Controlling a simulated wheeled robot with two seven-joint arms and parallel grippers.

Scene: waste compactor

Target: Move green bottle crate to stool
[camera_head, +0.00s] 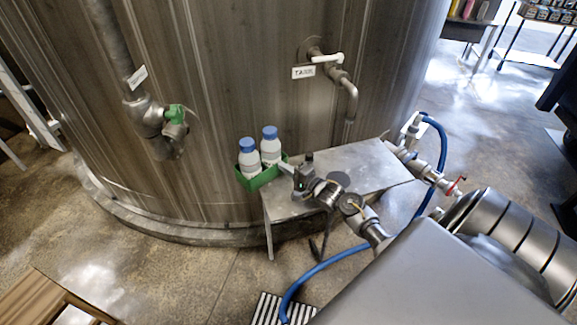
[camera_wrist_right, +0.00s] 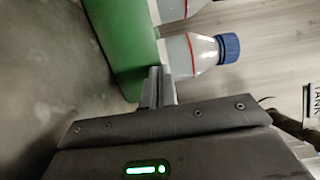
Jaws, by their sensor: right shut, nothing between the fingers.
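The green bottle crate (camera_head: 262,179) is at the left end of a grey metal bench (camera_head: 345,165), and its left part shows beyond the bench's edge. It holds white bottles with blue caps; two (camera_head: 249,165) (camera_head: 270,148) show in the head view. My right gripper (camera_head: 285,166) is at the crate's right end, shut and empty. In the right wrist view its fingertips (camera_wrist_right: 157,76) are together close by the crate's green wall (camera_wrist_right: 122,45) and a bottle (camera_wrist_right: 190,54); I cannot tell whether they touch. My left gripper is not in view. A wooden slatted stool-like piece (camera_head: 48,302) is at bottom left.
A large metal tank (camera_head: 230,80) rises behind the bench, with a green-handled valve (camera_head: 172,115) and a tap (camera_head: 335,70). A blue hose (camera_head: 310,273) runs around the bench's right and front. The floor (camera_head: 175,275) between crate and wooden piece is clear.

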